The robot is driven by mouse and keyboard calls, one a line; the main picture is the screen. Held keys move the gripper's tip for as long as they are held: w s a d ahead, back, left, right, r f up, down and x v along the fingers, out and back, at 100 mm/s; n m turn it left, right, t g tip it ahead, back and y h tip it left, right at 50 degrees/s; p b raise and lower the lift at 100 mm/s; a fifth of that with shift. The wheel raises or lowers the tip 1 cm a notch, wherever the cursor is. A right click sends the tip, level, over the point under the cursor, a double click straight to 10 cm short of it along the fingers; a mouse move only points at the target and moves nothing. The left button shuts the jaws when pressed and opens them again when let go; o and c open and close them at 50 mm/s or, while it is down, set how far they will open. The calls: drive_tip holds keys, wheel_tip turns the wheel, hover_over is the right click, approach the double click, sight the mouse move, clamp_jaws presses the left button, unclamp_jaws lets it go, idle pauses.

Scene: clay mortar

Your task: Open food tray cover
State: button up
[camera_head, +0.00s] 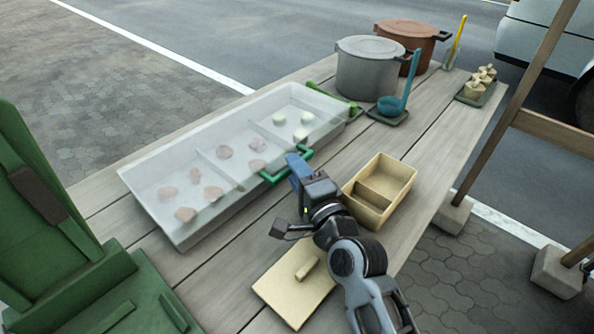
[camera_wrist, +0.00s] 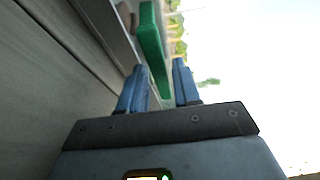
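The long white food tray (camera_head: 185,236) lies on the table with pale and pinkish food pieces in its compartments. A see-through cover seems to lie over it; its edges are hard to make out. A green handle (camera_head: 298,165) stands out from the tray's near long side. My gripper (camera_head: 292,160) is at this handle. In the wrist view, the blue fingers of my gripper (camera_wrist: 159,78) are apart, with the green handle (camera_wrist: 151,42) between them. A narrow gap seems to show beside the right finger. Contact cannot be told for certain.
A beige box (camera_head: 391,170) stands close right of my gripper, and a beige lid (camera_head: 285,290) lies nearer. A green object (camera_head: 75,240) is at left.

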clamp_jaws()
idle(0.4)
